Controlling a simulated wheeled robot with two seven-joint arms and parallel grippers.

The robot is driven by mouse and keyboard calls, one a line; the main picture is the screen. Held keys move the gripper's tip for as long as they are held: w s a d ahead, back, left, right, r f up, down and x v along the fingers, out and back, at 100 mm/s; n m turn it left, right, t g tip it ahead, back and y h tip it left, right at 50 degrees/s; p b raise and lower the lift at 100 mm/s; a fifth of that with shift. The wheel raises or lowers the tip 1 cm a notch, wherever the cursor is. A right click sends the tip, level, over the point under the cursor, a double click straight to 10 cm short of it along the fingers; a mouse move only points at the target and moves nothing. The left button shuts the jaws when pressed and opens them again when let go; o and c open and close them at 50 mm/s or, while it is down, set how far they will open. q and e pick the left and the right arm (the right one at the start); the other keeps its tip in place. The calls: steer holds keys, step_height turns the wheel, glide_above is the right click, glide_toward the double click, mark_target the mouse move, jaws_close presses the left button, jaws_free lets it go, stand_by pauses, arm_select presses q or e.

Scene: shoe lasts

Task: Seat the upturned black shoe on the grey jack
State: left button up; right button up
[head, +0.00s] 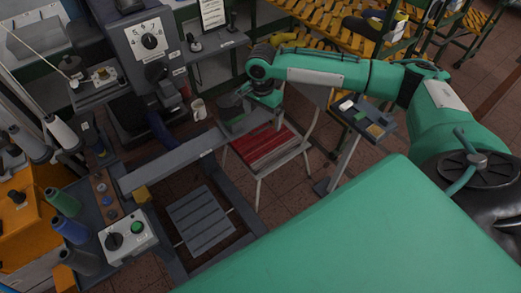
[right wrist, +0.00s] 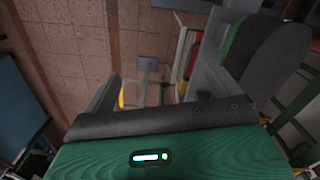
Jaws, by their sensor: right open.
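My right gripper (head: 236,112) is at the end of the green arm, by the right end of a long grey beam (head: 175,162). It is open, with its fingers spread apart in the right wrist view (right wrist: 153,88), and nothing shows between them. A dark rounded form with a green edge (right wrist: 268,48) is beside the fingers at the right of that view; I cannot tell whether it is the black shoe. A dark form (head: 127,112) is under the dial machine at the left. I cannot make out the grey jack for certain. My left gripper is out of view.
A red slatted seat (head: 265,147) stands below my right gripper. A small stand (head: 368,122) with trays is to its right. A dial machine (head: 148,40), a white mug (head: 198,109), thread cones and a control box (head: 127,234) crowd the left. Yellow racks (head: 335,45) stand behind.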

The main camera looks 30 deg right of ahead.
steer(key=s+a+f+n+b, duration=0.4)
steer(key=f+b, duration=0.1)
steer(key=f, duration=0.4)
steer(key=s+a+f+n+b, duration=0.4)
steer(key=f, duration=0.4)
steer(key=shift+s+f+b, duration=0.35)
